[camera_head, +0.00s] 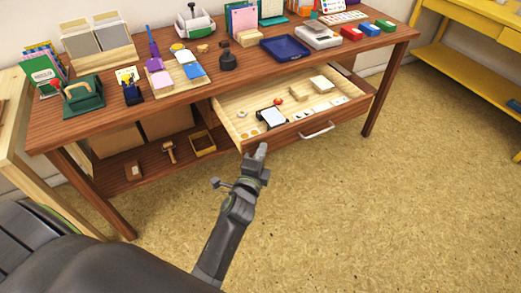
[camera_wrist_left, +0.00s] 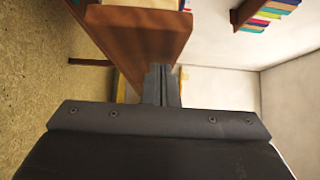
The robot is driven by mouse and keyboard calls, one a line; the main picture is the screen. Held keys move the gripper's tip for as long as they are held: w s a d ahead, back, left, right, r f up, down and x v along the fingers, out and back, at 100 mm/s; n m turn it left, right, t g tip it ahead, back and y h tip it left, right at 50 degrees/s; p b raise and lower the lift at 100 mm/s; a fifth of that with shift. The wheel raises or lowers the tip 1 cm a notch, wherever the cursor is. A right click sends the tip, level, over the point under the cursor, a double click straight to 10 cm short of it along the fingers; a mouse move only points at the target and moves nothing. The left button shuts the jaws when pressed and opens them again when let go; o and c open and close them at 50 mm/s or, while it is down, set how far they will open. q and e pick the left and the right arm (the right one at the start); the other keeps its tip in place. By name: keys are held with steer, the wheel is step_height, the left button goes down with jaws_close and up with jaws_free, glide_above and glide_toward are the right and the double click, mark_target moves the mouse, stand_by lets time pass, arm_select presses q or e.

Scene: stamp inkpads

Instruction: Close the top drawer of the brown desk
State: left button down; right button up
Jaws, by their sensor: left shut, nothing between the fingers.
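The brown desk (camera_head: 140,113) stands against the wall in the head view. Its top drawer (camera_head: 312,126) is pulled out toward me, with a pale wooden inside and a silver bar handle (camera_head: 317,131) on its brown front. My left gripper (camera_head: 262,150) is shut and empty, at the left end of the drawer front. I cannot tell whether its tips touch the front. In the left wrist view the shut fingers (camera_wrist_left: 161,85) lie close to a brown wooden panel (camera_wrist_left: 145,35), which partly hides what is beyond. My right gripper is not in view.
The drawer holds a black-and-white pad (camera_head: 272,117), a red ball (camera_head: 278,100) and pale blocks. The desktop carries a blue tray (camera_head: 285,47), stamps and several inkpads. A lower shelf holds a hammer (camera_head: 169,152) and a yellow tray (camera_head: 203,143). Floor before the desk is clear.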

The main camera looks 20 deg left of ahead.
arm_select(q)
steer(key=shift+w, duration=0.2)
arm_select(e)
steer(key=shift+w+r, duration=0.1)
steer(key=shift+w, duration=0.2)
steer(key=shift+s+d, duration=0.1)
